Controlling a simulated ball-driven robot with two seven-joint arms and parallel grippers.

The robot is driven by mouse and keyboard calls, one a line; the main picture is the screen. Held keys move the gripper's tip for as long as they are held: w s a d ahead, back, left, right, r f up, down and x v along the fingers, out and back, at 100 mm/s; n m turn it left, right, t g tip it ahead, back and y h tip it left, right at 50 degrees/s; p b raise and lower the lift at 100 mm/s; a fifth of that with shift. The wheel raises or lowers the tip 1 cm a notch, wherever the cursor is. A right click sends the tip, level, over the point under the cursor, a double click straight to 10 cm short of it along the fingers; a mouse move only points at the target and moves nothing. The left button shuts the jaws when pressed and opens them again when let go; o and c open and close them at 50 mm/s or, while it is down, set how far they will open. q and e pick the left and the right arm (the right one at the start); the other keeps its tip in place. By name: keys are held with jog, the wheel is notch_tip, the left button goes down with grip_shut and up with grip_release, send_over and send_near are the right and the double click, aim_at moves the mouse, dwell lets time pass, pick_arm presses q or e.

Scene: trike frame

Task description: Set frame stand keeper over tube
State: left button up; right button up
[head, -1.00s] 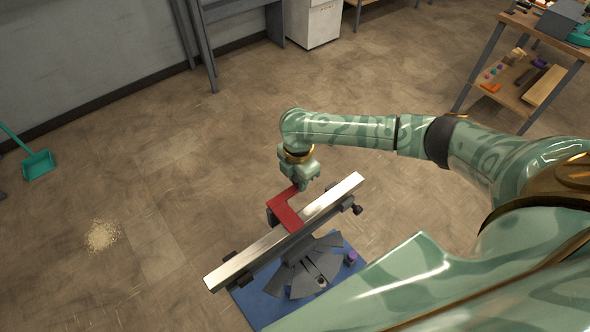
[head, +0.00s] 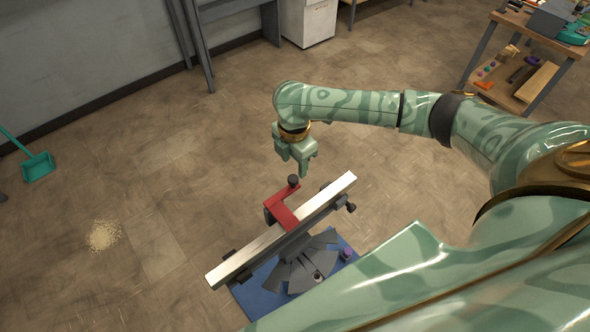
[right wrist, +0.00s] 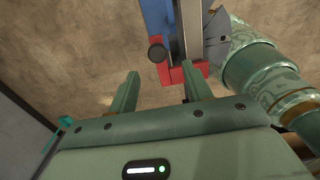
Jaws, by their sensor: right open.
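The red keeper (head: 282,207), an angled bar with a black knob (head: 293,181) at its far end, lies across the silver tube (head: 250,255). The tube rests slanted on a dark stand (head: 302,262). My right gripper (head: 294,161) is open and empty, just above and behind the knob. In the right wrist view the open fingers (right wrist: 162,82) point towards the knob (right wrist: 157,51) and the red keeper (right wrist: 178,75), apart from both. Whether the keeper is fully seated on the tube cannot be told. My left gripper is out of view.
The stand is on a blue mat (head: 247,302). A shelved cart (head: 530,70) with parts stands at upper right. A teal dustpan (head: 38,166) and a pale crumb pile (head: 103,236) lie on the left floor, otherwise clear.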

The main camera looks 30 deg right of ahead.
notch_tip(320, 180, up, 8)
jog(key=p, duration=0.2)
jog(key=shift+f, duration=0.15)
